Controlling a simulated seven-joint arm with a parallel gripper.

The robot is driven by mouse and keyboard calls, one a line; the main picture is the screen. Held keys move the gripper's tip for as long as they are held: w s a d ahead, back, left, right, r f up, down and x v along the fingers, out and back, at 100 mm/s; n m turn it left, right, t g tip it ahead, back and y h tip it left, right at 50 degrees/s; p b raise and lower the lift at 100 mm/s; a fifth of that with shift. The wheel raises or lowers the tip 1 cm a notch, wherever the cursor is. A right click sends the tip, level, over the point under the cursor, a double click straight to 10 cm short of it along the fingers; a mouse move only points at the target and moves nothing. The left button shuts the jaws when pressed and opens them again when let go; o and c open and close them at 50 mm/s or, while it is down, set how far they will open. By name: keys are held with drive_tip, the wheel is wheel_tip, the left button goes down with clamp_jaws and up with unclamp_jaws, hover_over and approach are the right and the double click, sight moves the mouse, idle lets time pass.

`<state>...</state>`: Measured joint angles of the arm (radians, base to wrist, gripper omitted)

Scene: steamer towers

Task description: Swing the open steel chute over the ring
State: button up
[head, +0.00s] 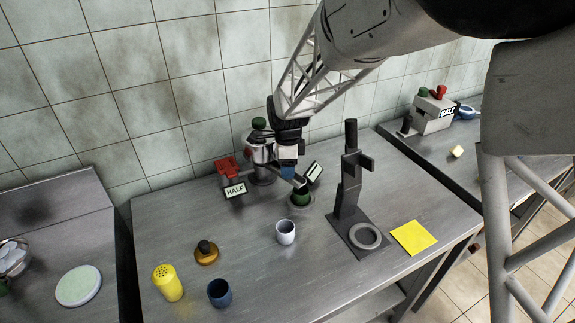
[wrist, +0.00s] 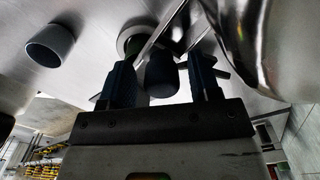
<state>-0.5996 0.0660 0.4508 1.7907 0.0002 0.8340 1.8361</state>
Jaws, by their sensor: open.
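My gripper (head: 300,186) points down at the back middle of the steel table. In the wrist view its two dark fingers (wrist: 162,84) are apart, with a dark cylinder (wrist: 161,72) between them; contact cannot be told. A green-topped piece (head: 301,198) sits on a round base just below the gripper. A shiny steel vessel (head: 262,165) stands behind and left of it, and a curved steel surface (wrist: 275,45) fills the wrist view's right side. A dark upright stand (head: 350,190) has a pale ring (head: 365,236) on its base. I cannot clearly tell which part is the chute.
A white cup (head: 286,232) stands between the gripper and the front edge. A HALF sign (head: 235,190), red piece (head: 227,167), amber pot (head: 206,253), yellow shaker (head: 168,284) and blue cup (head: 219,293) are to the left. A yellow sheet (head: 413,238) lies right of the stand.

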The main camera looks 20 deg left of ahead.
drive_tip(key=shift+r, duration=0.15)
drive_tip(key=shift+r, duration=3.8)
drive_tip(key=shift+d+r, duration=0.15)
drive_tip(key=shift+r, duration=0.05)
drive_tip(key=d+r+n+t+y, duration=0.2)
drive_tip(key=d+r+n, duration=0.1)
drive_tip(key=d+r, duration=0.4)
drive_tip(key=d+r+n+t+y, duration=0.1)
drive_tip(key=d+r+n+t, duration=0.2)
drive_tip(key=r, duration=0.6)
drive_tip(key=s+d+f+n+g+h, duration=0.1)
drive_tip(key=s+d+n, duration=0.1)
drive_tip(key=s+d, duration=0.65)
drive_tip(key=s+d+n+h, duration=0.15)
drive_tip(key=s+d, duration=0.35)
drive_tip(key=d, duration=0.6)
drive_tip(key=s+d+f+n, duration=0.2)
drive_tip(key=s+d, duration=0.3)
drive_tip(key=s, duration=0.3)
drive_tip(key=s+d+f+n+g, duration=0.1)
drive_tip(key=s+d+f, duration=0.3)
drive_tip(key=s, duration=0.5)
drive_tip(key=d+n, duration=0.1)
drive_tip(key=d, duration=0.1)
drive_tip(key=shift+d+f+h, duration=0.2)
drive_tip(key=shift+d+h, duration=0.1)
drive_tip(key=shift+h, duration=0.05)
